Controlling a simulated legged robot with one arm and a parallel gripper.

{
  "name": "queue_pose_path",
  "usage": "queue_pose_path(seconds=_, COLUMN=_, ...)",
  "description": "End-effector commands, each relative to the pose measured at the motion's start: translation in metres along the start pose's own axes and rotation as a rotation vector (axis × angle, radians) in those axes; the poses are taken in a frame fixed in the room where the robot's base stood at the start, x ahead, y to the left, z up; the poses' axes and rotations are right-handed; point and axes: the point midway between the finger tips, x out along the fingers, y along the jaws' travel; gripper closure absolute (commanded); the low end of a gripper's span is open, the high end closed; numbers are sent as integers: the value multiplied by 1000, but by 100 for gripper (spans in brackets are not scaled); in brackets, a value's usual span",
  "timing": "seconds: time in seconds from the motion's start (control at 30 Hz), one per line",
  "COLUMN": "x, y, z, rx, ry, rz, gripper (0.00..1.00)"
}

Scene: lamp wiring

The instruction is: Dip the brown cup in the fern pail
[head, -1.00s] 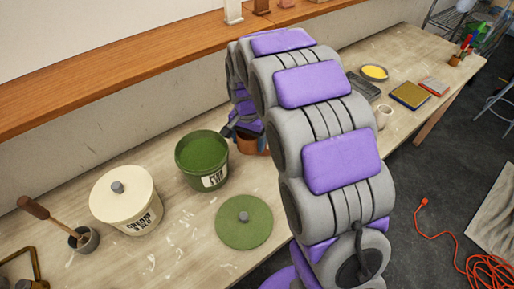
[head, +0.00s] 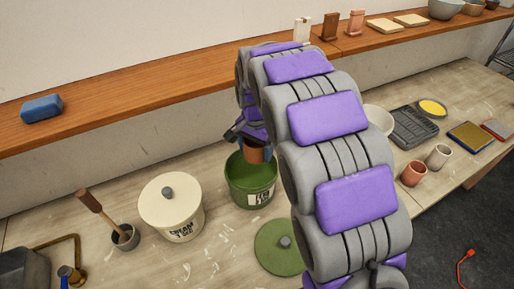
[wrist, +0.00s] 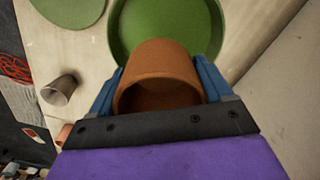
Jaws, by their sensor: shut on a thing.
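The fern pail (head: 252,190) is a green, open bucket with a white label, standing on the table in the head view. Its green rim also shows in the wrist view (wrist: 119,35). My gripper (wrist: 159,68) is shut on the brown cup (wrist: 160,58), with one blue finger on each side. In the head view the brown cup (head: 255,153) is over the pail's opening, near the back rim. I cannot tell whether its lower end is inside the pail or touches the glaze. My arm hides part of the gripper there.
A green lid (head: 281,250) lies in front of the pail. A cream lidded pail (head: 172,212) stands to its left, beside a grey mortar (head: 126,238). Other cups (head: 413,173) stand right of my arm. A wooden shelf (head: 150,105) runs behind.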

Motion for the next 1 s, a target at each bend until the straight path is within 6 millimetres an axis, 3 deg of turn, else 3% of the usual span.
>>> queue_pose_path(seconds=0.13, x=-2, y=-4, z=3, rx=-2, ry=2, rz=3, gripper=56)
queue_pose_path(seconds=0.57, x=39, y=6, z=-3, rx=-2, ry=-4, rz=-5, gripper=56)
queue_pose_path(seconds=0.8, x=66, y=0, z=1, rx=-2, ry=-2, rz=2, gripper=56)
queue_pose_path(seconds=1.0, x=78, y=-1, z=2, rx=-3, ry=-1, rz=3, gripper=56)
